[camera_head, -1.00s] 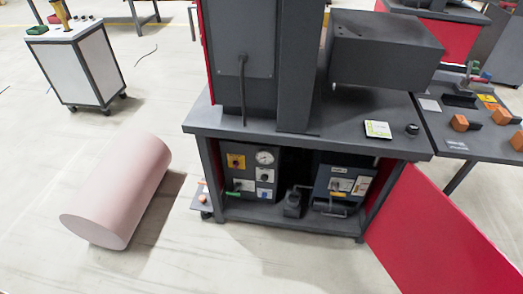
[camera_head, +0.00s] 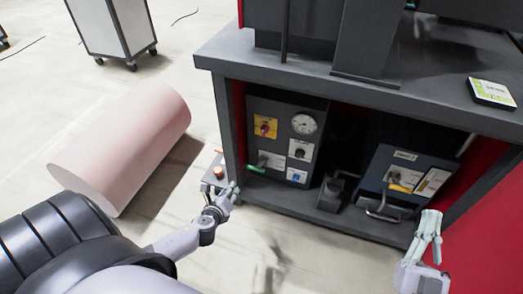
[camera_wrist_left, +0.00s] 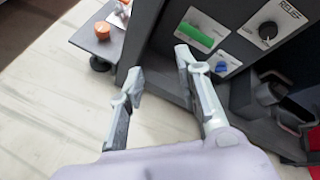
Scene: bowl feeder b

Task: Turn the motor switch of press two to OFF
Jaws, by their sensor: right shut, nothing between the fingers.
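Inside the press cabinet (camera_head: 229,135), a dark left panel (camera_head: 282,107) carries a red-and-yellow rotary switch (camera_head: 265,126), a round gauge (camera_head: 304,123), a black knob (camera_head: 300,152), a green handle (camera_head: 258,164) and a blue knob (camera_head: 293,175). Which switch is the motor switch of press two cannot be read. My left gripper (camera_head: 229,190) is open and empty, low at the cabinet's left front corner. In the left wrist view, its fingers (camera_wrist_left: 159,66) are apart, near the green part (camera_wrist_left: 200,37); the red-and-yellow switch is out of sight. My right gripper (camera_head: 432,222) is shut and empty, before the right panel (camera_head: 410,160).
A small side shelf (camera_wrist_left: 100,52) with an orange knob (camera_wrist_left: 102,31) stands close left of my left gripper. A black pump-like unit (camera_head: 333,190) sits between the panels. A pink cylinder (camera_head: 125,145) lies on the floor at left. The red door (camera_head: 490,235) stands open at right.

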